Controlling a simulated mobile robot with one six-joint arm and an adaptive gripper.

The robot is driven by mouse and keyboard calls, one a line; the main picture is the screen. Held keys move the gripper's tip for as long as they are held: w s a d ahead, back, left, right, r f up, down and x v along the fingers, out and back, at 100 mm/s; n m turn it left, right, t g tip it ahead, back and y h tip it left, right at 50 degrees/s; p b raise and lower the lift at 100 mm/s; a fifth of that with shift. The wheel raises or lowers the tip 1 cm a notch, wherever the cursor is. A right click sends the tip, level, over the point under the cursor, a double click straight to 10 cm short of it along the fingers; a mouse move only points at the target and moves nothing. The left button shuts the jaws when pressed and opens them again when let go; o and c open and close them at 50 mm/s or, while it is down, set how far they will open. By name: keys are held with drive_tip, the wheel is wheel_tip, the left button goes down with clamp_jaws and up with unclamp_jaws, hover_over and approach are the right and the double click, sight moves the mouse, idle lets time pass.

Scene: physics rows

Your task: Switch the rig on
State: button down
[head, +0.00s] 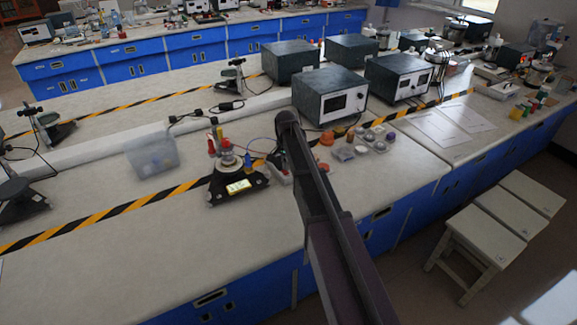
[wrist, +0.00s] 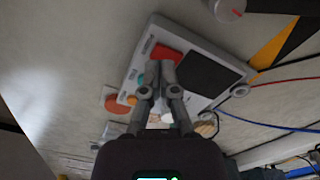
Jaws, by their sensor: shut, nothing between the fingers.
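In the wrist view a grey control box (wrist: 222,63) lies on the pale bench top. It has a dark screen (wrist: 188,76), a red part (wrist: 163,51), a teal button (wrist: 140,79) and an orange button (wrist: 131,100). My gripper (wrist: 161,72) is shut and empty. Its fingertips appear over the box's face, covering part of it beside the red part. I cannot tell whether they touch it. In the head view a small box (head: 279,173) sits left of my arm, partly hidden by it. My fingers are hidden there.
Red and blue wires run beside the control box. Small orange and grey items (head: 377,145) lie right of my arm. Dark instrument cases (head: 330,94) stand behind. The bench front left is clear.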

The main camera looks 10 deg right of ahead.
drive_tip(key=shift+f+b, duration=0.95)
idle(0.8)
drive_tip(key=shift+r, duration=0.25)
drive_tip(key=shift+r+p, duration=3.3)
drive_tip(key=shift+p, duration=0.25)
drive_tip(key=shift+s, duration=0.15)
drive_tip(key=shift+s, duration=0.3)
drive_tip(key=s+n, duration=0.8)
drive_tip(key=s, duration=2)
drive_tip(key=shift+s+d, duration=0.2)
drive_tip(key=shift+d, duration=0.1)
